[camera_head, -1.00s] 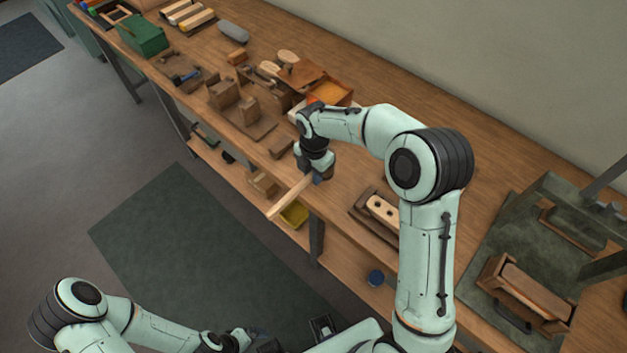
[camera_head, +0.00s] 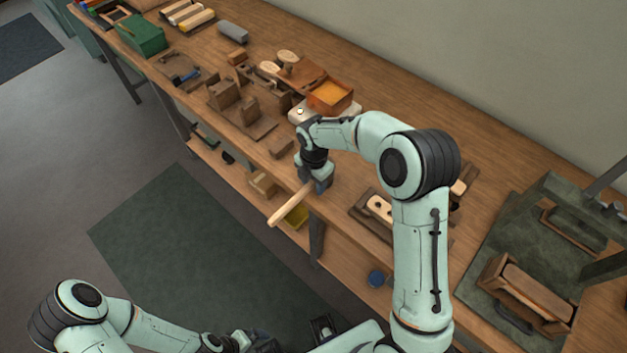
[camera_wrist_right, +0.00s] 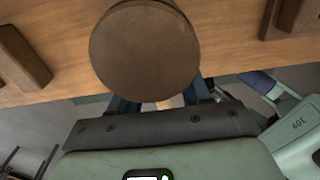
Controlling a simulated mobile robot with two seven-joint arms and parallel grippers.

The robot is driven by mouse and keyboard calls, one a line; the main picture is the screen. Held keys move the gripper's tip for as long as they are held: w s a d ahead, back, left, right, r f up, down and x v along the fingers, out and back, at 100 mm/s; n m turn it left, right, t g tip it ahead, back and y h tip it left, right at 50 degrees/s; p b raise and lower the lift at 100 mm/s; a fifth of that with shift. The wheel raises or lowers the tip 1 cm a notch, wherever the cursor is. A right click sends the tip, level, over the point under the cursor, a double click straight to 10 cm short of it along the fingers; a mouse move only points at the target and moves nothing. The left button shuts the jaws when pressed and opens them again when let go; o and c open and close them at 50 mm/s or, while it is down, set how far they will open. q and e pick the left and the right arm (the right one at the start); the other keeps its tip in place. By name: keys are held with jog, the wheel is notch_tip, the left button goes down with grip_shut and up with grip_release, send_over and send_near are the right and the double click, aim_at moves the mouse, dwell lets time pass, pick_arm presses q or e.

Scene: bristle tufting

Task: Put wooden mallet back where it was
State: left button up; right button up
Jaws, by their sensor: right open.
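The wooden mallet (camera_head: 290,206) shows in the head view as a pale handle sticking out past the table's front edge. Its round brown head (camera_wrist_right: 145,50) fills the upper middle of the right wrist view. My right gripper (camera_head: 317,180) is open at the front edge of the bench, its fingers on either side of the handle just below the head. The wrist view does not show clearly whether the fingers touch the handle. My left gripper (camera_head: 258,342) is low in the head view, away from the bench; its jaws are not clear.
The wooden bench (camera_head: 400,120) carries a drilled block in a tray (camera_head: 380,209) right of the gripper. An orange-filled box (camera_head: 330,96) and wooden fixtures (camera_head: 240,108) stand behind and left. A press (camera_head: 540,240) stands at right. A yellow bin (camera_head: 294,216) sits below.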

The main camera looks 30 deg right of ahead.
pick_arm(q)
jog(key=shift+w+r+p, duration=0.45)
jog(key=shift+r+p, duration=0.15)
jog(key=shift+r, duration=0.15)
pick_arm(e)
notch_tip(320, 180, up, 12)
jog(key=shift+r, duration=0.2)
pick_arm(q)
jog(key=shift+s, duration=0.1)
pick_arm(e)
jog(key=shift+d+f, duration=0.1)
